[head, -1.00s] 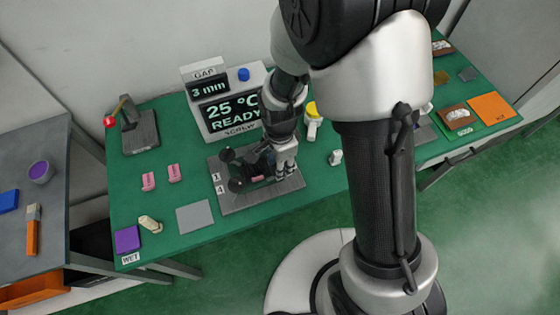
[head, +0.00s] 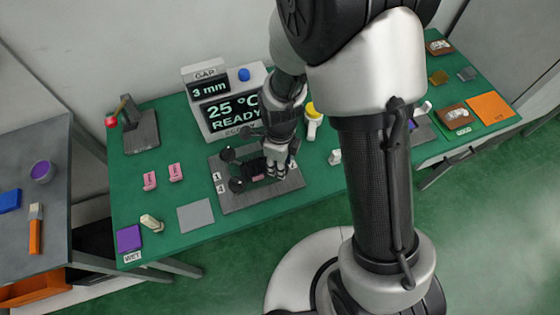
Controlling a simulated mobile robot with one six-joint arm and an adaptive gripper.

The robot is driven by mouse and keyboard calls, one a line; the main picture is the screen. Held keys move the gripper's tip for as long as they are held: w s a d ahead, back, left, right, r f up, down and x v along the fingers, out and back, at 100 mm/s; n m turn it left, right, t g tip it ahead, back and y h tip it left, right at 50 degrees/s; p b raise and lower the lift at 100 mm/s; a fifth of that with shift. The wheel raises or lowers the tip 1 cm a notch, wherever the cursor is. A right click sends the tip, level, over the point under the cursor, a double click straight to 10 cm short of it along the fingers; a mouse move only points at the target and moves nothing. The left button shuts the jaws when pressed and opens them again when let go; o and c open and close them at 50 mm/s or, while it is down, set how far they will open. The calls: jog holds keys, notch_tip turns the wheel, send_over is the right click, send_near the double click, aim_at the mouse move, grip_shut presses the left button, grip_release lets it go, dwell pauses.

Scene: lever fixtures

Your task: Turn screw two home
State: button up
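The screw fixture is a grey plate (head: 233,205) on the green bench, with a dark clamp assembly and black round knobs on it. The knob beside label 1 (head: 228,154) and the knob beside label 4 (head: 236,185) show at its left. A pink piece (head: 258,177) shows in the middle of the fixture. My gripper (head: 277,174) is low over the right half of the plate, pointing down. It hides that side, so screw two cannot be made out. I cannot tell whether the fingers are open or hold a knob.
A display (head: 233,112) behind the fixture reads "25 °C READY", with "GAP 3 mm" (head: 209,89) above. A red-knobbed lever (head: 140,130) stands at the back left. Pink pieces (head: 175,172) and a grey pad (head: 195,215) lie left; a yellow-topped item (head: 312,118) stands right.

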jog(key=shift+m, duration=0.4)
jog(key=o, duration=1)
jog(key=shift+o, duration=0.2)
notch_tip(320, 180, up, 12)
dwell(0.5)
